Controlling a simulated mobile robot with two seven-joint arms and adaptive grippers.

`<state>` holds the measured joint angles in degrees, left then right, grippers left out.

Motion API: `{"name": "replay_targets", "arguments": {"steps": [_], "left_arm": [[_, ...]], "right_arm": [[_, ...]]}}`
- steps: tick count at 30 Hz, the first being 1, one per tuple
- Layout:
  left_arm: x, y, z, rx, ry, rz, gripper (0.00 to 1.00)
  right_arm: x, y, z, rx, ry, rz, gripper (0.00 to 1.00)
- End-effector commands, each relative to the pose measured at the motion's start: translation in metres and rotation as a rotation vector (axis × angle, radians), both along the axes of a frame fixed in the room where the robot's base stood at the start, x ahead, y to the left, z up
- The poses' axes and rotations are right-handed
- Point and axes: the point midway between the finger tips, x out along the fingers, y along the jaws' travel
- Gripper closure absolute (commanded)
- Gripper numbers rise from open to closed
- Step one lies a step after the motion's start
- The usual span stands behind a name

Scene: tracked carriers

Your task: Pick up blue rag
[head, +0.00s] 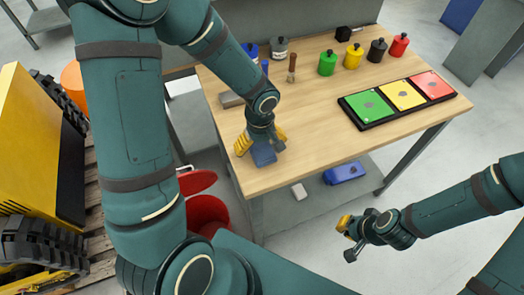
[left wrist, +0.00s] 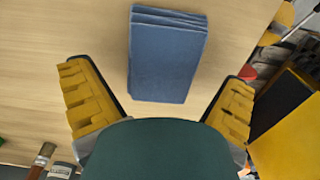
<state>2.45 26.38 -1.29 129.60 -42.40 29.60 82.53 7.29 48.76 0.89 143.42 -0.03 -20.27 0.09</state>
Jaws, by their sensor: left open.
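The blue rag (head: 263,155) lies folded on the wooden table near its left front edge. In the left wrist view the rag (left wrist: 166,55) shows as a flat folded stack, ahead of and between the fingers. My left gripper (head: 260,142) is open just above the rag, its yellow fingers spread to either side. In the left wrist view its fingers (left wrist: 158,98) are apart with nothing between the tips but table and rag. Part of the rag is hidden by the gripper in the head view. My right gripper (head: 347,237) hangs empty, low in front of the table; its fingers appear apart.
On the table (head: 225,85) stand a brush (head: 292,68), a grey can (head: 278,48) and several coloured bottles. A tray with green, yellow and red panels (head: 364,110) lies at the right. A red bin (head: 207,213) stands below the left edge. A blue object (head: 345,173) sits on the lower shelf.

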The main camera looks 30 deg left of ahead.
Motion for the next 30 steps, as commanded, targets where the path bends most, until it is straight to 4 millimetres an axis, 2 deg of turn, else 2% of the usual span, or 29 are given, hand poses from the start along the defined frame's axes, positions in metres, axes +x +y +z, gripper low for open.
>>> {"name": "replay_targets", "arguments": {"steps": [3,10,14,15,16,26,30], "left_arm": [[-0.0001,-0.0002,-0.0088,0.000,0.000,0.000,0.00],[0.0001,-0.0002,-0.0085,-0.001,-0.001,0.000,0.00],[0.0001,-0.0002,-0.0084,-0.001,-0.001,0.000,0.46],[0.0001,-0.0002,-0.0084,-0.001,-0.001,0.000,0.60],[0.0001,-0.0002,-0.0084,-0.001,-0.001,0.000,0.69],[0.0002,-0.0002,-0.0081,0.000,-0.001,0.000,0.70],[0.0006,0.0001,0.0002,0.000,-0.003,0.000,0.70]], "right_arm": [[0.0006,-0.0001,-0.0030,0.000,-0.001,0.000,1.00],[0.0007,-0.0001,-0.0023,0.000,-0.002,-0.001,1.00],[0.0007,-0.0001,-0.0023,0.000,-0.002,-0.001,1.00],[0.0007,-0.0001,-0.0023,0.000,-0.002,-0.001,1.00],[0.0007,-0.0001,-0.0023,0.000,-0.002,-0.001,1.00],[0.0006,-0.0001,-0.0023,0.000,-0.002,-0.001,1.00],[0.0002,-0.0001,0.0007,0.000,-0.001,0.000,1.00]]}}
